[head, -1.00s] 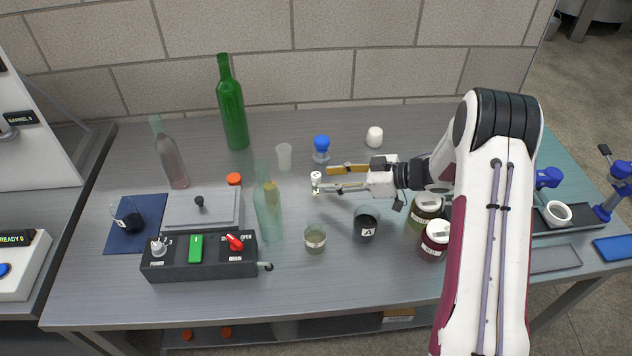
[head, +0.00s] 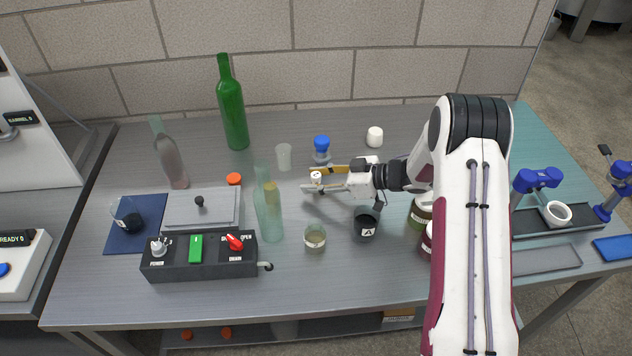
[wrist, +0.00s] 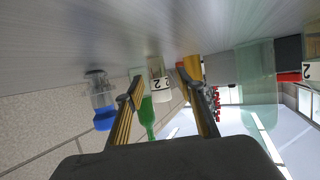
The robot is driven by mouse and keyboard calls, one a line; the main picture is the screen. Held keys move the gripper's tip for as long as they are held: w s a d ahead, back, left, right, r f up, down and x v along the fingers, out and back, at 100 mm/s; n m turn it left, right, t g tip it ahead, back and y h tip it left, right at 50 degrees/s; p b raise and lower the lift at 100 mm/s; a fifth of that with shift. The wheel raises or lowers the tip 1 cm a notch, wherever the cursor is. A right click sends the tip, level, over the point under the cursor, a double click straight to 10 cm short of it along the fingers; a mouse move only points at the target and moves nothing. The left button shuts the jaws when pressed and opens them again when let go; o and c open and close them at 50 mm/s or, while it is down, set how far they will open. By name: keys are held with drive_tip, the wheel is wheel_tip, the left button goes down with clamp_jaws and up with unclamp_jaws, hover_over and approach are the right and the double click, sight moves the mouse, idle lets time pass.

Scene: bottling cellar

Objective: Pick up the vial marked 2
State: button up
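A blue-topped bottle (head: 321,148) stands close behind the far finger.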

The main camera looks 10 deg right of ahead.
sight(316, 174)
idle(0.3)
clamp_jaws()
drive_tip(key=shift+r, duration=0.1)
drive_tip(key=shift+r, duration=4.9)
